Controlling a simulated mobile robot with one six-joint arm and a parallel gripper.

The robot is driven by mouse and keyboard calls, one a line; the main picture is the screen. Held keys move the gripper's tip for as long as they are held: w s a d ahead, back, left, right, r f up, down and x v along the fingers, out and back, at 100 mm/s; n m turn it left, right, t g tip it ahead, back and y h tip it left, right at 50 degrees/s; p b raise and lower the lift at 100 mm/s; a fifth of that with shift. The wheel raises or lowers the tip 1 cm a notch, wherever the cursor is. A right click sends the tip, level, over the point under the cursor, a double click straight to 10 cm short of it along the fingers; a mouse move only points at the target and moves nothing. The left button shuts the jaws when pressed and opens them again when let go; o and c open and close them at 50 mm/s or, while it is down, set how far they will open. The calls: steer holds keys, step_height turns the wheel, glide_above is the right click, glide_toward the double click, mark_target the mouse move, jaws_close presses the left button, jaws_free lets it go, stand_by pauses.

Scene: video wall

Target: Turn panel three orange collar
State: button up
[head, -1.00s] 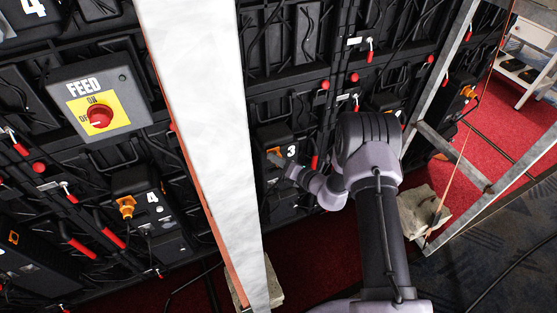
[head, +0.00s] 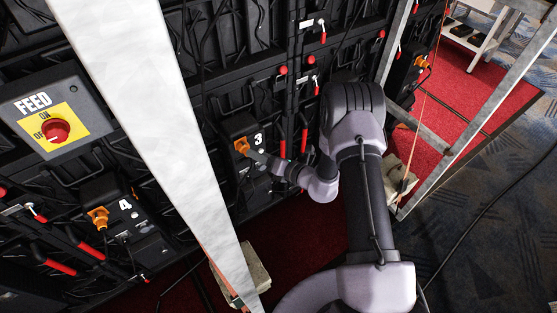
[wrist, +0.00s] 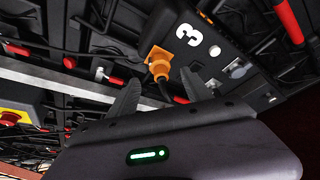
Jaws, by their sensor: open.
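The panel three box (head: 250,141) is dark, with a white 3 on it, and is mounted on the back of the video wall. Its orange collar (head: 242,146) is on the box's left side. In the wrist view the orange collar (wrist: 158,60) has a dark cable leaving it. My gripper (head: 257,157) is just right of the collar in the head view. In the wrist view my gripper (wrist: 160,88) has its two dark fingers apart, with the collar beyond and between them. I see no contact with the collar.
A pale slanted beam (head: 150,130) stands left of my arm. The panel four box (head: 110,205) with its orange connector is beyond it. A yellow FEED switch (head: 55,128) with a red knob is at far left. A metal frame (head: 425,135) is at right.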

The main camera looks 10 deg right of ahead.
steer(key=p+v, duration=0.2)
steer(key=v, duration=0.8)
steer(key=shift+s, duration=0.1)
